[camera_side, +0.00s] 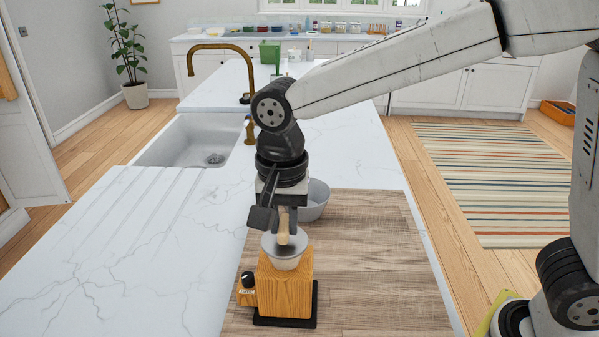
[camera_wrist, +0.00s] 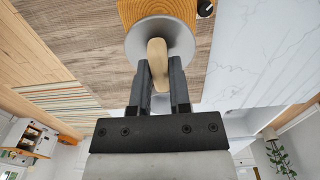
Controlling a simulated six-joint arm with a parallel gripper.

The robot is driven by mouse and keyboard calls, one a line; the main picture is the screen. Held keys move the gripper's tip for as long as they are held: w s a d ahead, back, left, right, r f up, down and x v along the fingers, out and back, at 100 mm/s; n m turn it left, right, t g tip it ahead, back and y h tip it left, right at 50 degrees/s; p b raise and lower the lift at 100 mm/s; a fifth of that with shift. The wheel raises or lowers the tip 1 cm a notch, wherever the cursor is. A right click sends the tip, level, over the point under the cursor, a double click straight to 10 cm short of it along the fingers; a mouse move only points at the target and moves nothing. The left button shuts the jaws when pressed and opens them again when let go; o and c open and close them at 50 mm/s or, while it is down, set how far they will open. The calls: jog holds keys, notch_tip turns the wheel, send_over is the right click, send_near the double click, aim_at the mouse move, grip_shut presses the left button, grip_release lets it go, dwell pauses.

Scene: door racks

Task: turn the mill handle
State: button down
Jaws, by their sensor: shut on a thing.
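The mill has a square wooden body (camera_side: 285,288) on a dark base, with a pale metal bowl-shaped top (camera_side: 286,258). It stands on the wooden board near the front of the counter. A light wooden handle (camera_wrist: 157,60) rises above the top; it also shows in the side view (camera_side: 283,229). My gripper (camera_wrist: 160,78) comes down from above and is shut on the handle, with one finger on each side. The mill's wooden body (camera_wrist: 155,9) is partly hidden behind its metal top in the wrist view.
A grey bowl (camera_side: 316,200) stands on the board (camera_side: 375,260) just behind my gripper. A small drawer knob (camera_side: 247,280) sticks out at the mill's left. The sink (camera_side: 190,140) and brass tap (camera_side: 212,48) lie farther back left. The counter at left is clear.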

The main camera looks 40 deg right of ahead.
aim_at(284, 222)
jog(key=c, duration=0.6)
grip_release()
jog(key=shift+o, duration=0.2)
jog(key=shift+r, duration=0.15)
jog(key=shift+r, duration=3.85)
